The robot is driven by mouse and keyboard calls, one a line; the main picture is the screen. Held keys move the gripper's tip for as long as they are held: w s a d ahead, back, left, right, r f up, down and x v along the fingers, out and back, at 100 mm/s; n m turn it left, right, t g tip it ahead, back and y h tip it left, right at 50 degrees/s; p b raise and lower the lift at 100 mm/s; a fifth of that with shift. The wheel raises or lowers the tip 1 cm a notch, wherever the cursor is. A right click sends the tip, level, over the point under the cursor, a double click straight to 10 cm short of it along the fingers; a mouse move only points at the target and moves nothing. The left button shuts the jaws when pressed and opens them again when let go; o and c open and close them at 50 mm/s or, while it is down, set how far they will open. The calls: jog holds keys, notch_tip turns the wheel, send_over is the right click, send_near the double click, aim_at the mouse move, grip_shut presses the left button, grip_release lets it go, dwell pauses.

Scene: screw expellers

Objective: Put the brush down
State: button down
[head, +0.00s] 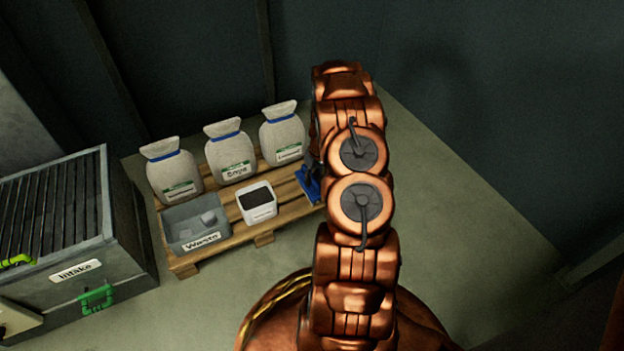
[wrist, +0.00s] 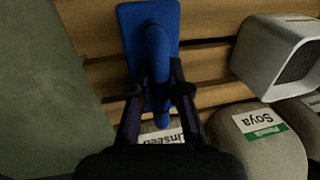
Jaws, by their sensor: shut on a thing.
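The blue brush (head: 309,187) is at the right end of the wooden pallet in the head view, partly hidden behind my arm. In the wrist view the brush (wrist: 129,24) shows its flat blue plate and its raised handle, over the pallet slats. My gripper (wrist: 157,88) is shut on the handle, with one finger on each side. I cannot tell whether the brush touches the slats. In the head view my arm hides most of the gripper.
The Intake machine (head: 60,235) stands left. Bare floor (head: 460,220) lies right of the pallet.

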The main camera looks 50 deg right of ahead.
jog(key=c, duration=1.1)
grip_release()
notch_tip(320, 180, up, 11)
jog(key=d+p, duration=0.2)
jog(key=p, duration=0.2)
jog(key=s+a+r+n+g, duration=0.1)
jog(key=s+a+r, duration=0.2)
jog(key=a+r, duration=0.85)
jog(key=s+a+r+n+g, duration=0.1)
jog(key=s+a+r, duration=0.2)
jog(key=a+r, duration=0.85)
jog(key=s+a+r, duration=0.1)
jog(key=s+a, duration=0.4)
jog(key=s, duration=0.2)
jog(key=s+a+r+n+g+h, duration=0.1)
jog(key=s+a, duration=0.4)
jog(key=s, duration=0.3)
jog(key=s+a+r+g+h, duration=0.1)
jog(key=s+a+r, duration=0.1)
jog(key=s+a, duration=0.4)
jog(key=shift+s+a+n, duration=0.1)
jog(key=shift+s+n, duration=0.3)
jog(key=shift+s, duration=0.3)
